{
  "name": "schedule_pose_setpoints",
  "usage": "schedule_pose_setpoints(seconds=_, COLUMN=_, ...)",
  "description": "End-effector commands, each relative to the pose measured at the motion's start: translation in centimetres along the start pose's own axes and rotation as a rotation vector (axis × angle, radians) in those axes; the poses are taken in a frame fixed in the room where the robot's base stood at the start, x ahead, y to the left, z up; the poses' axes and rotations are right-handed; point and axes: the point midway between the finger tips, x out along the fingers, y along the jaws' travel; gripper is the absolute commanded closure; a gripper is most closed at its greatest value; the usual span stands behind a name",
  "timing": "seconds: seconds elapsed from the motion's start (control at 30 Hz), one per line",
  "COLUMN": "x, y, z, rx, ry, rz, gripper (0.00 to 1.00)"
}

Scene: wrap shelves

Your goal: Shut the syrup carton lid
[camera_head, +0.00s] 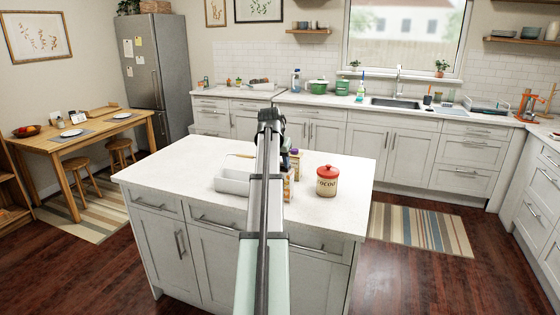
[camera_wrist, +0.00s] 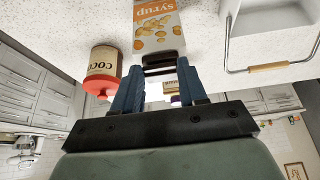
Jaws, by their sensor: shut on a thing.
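The syrup carton (camera_wrist: 158,28) is white and orange, with "syrup" printed on it, upside down in the wrist view. In the head view my arm covers most of it, and a sliver (camera_head: 288,188) shows to the right of the arm. My gripper (camera_wrist: 160,68) is at the carton's top end, with one blue finger on each side. A dark strip at the carton's top lies between the fingertips, and the jaws are closed on this part. I cannot clearly make out the lid's angle. In the head view my gripper (camera_head: 270,118) is above the island.
A red-lidded cocoa canister (camera_head: 327,181) stands right of the carton on the white island top (camera_head: 190,160). A white tray (camera_head: 232,182) with a wooden handle is to the left. A dark-capped bottle (camera_head: 295,160) stands behind. The island's left end is clear.

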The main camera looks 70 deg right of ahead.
Motion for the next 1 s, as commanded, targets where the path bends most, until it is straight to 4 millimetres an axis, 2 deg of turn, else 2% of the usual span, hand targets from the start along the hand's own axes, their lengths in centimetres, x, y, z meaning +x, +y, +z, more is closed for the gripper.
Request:
schedule_pose_setpoints(seconds=0.03, x=0.1, y=0.1, z=0.8, rx=-0.001, ry=0.033, rz=0.0, gripper=0.88)
schedule_pose_setpoints(seconds=0.1, x=0.4, y=0.2, z=1.2, rx=-0.001, ry=0.088, rz=0.0, gripper=0.88)
schedule_pose_setpoints(seconds=0.4, x=1.2, y=0.1, z=1.8, rx=0.0, ry=0.26, rz=0.0, gripper=0.88)
schedule_pose_setpoints(seconds=0.8, x=1.3, y=0.0, z=1.6, rx=0.0, ry=0.284, rz=0.0, gripper=0.88)
schedule_pose_setpoints(seconds=0.83, x=1.3, y=0.0, z=1.6, rx=0.0, ry=0.284, rz=0.0, gripper=0.56)
schedule_pose_setpoints(seconds=1.0, x=1.2, y=0.0, z=1.6, rx=0.0, ry=0.284, rz=0.0, gripper=0.4)
